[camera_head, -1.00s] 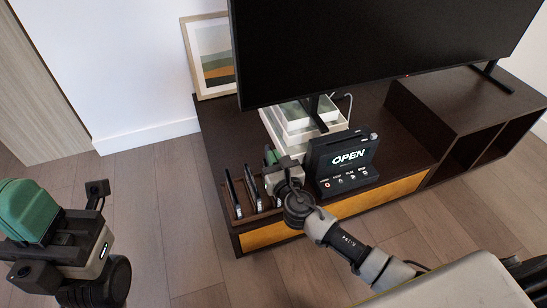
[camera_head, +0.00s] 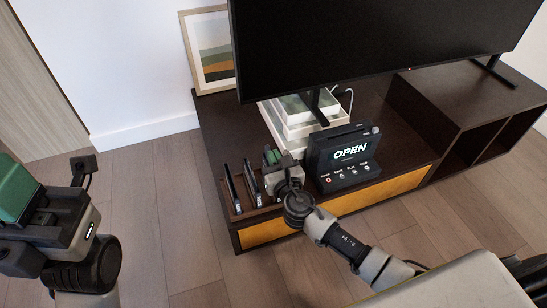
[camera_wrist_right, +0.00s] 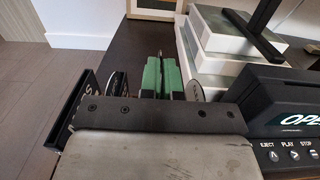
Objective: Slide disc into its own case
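My right gripper (camera_head: 271,157) is at the right end of a low dark rack (camera_head: 237,213) on the cabinet, left of the disc player. In the wrist view its green fingers (camera_wrist_right: 162,77) are close together, with a thin edge showing between them; I cannot make out what it is. A dark disc (camera_wrist_right: 118,83) and a dark case (camera_wrist_right: 80,101) with white lettering stand upright to their left. A pale rounded edge (camera_wrist_right: 194,91) shows just right of the fingers. In the head view two upright cases (camera_head: 232,187) (camera_head: 251,183) show. My left gripper (camera_head: 18,190) is partly cut off at the left.
The black disc player (camera_head: 345,165) reads OPEN and has a row of buttons. White and green boxes (camera_head: 290,120) are stacked behind it. The television (camera_head: 370,50) overhangs the cabinet (camera_head: 222,130). A framed picture (camera_head: 208,60) leans behind. Floor is clear in front.

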